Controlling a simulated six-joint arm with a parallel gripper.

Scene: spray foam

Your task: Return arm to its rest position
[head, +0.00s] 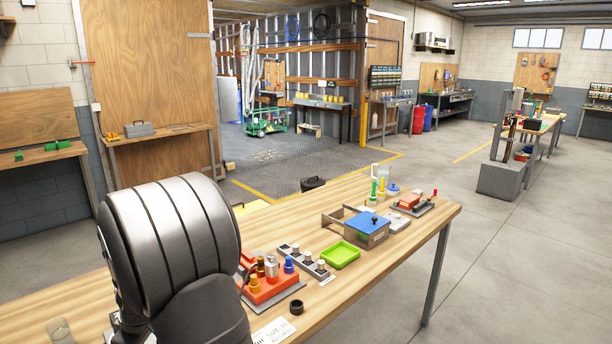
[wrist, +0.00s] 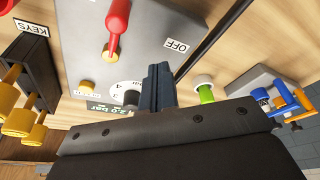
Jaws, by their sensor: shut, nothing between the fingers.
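My gripper (wrist: 158,72) shows in the wrist view with its dark fingers shut together and nothing between them. The fingertips lie in front of a grey control panel (wrist: 150,40). The panel has a red lever (wrist: 116,28), an OFF label (wrist: 176,45), a yellow knob (wrist: 86,85) and a white dial (wrist: 126,88) partly hidden by the fingers. I cannot tell whether the fingers touch the panel. In the head view my grey arm link fills the lower left, and the gripper is not visible there.
On the workbench (head: 330,200) stand a red block (head: 270,286), green tray (head: 341,256) and blue-lidded box (head: 367,230).

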